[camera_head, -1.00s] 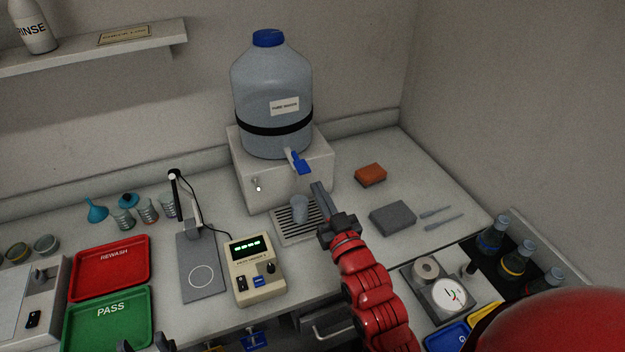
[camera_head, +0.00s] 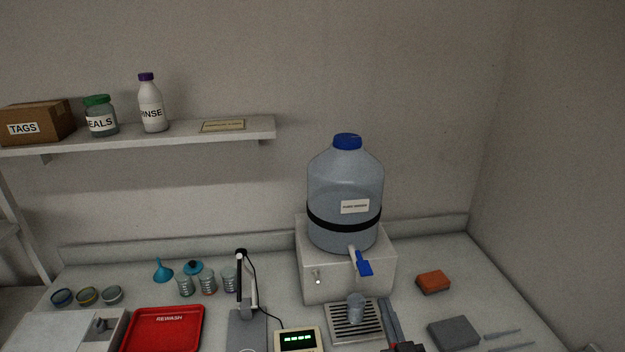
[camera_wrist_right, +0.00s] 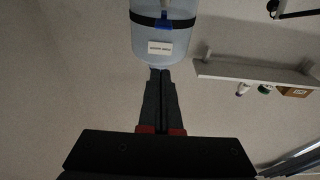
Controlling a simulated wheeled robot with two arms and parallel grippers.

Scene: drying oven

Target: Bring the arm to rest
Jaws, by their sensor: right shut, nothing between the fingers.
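My right gripper (camera_head: 387,304) shows at the bottom of the head view, its grey fingers pointing up the picture. It is shut and empty, just right of the drip tray (camera_head: 340,332) in the picture. In the right wrist view the closed fingers (camera_wrist_right: 160,76) point toward the large water bottle (camera_wrist_right: 160,42), which appears upside down there. I cannot tell the gap between fingers and bottle. Most of the right arm is below the head view. My left gripper is in neither current view.
The water bottle (camera_head: 345,190) stands on a white box (camera_head: 345,277) with a blue tap. A clear cup (camera_head: 356,308) stands on the drip tray. An orange sponge (camera_head: 433,282) and a grey block (camera_head: 454,333) lie at right. A wall shelf (camera_head: 200,133) is at upper left.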

